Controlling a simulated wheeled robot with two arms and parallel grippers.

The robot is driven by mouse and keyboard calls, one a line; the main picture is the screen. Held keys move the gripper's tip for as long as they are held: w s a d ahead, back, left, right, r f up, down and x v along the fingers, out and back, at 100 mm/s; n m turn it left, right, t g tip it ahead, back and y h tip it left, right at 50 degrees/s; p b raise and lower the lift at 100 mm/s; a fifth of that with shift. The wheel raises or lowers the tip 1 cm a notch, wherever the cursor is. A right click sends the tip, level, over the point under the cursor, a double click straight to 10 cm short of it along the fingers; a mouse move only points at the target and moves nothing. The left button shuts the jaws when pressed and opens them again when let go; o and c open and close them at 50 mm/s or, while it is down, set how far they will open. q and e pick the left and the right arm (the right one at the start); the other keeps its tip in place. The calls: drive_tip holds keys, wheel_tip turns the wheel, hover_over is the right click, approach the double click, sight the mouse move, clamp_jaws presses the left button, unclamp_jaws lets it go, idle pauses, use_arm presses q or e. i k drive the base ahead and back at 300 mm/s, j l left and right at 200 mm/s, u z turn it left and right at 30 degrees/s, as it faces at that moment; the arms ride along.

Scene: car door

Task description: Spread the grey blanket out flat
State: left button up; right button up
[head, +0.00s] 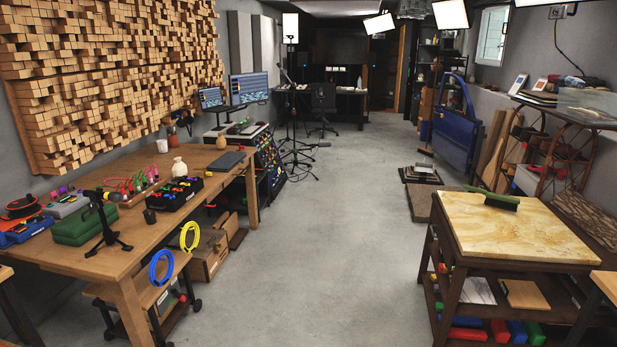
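I cannot make out a grey blanket anywhere in the head view. Neither of my grippers is in view. The only broad grey surface on the ground is the bare concrete floor (320,230).
A long wooden workbench (115,258) with gear on it runs along the left. A stone-topped cart (510,235) carrying a dark brush (502,203) stands at the right. A blue car door (457,130) leans near the right wall. Light stands (292,120) stand farther back. The middle floor is clear.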

sight(225, 162)
drive_tip(key=i, duration=1)
drive_tip(key=i+u, duration=0.1)
drive_tip(key=i, duration=0.9)
drive_tip(key=i+l, duration=0.15)
drive_tip(key=i, duration=0.8)
drive_tip(key=i+l, duration=0.1)
drive_tip(key=i, duration=0.9)
drive_tip(key=i+l+u, duration=0.1)
drive_tip(key=i, duration=0.9)
drive_tip(key=i+l+u, duration=0.1)
drive_tip(key=i+u, duration=0.2)
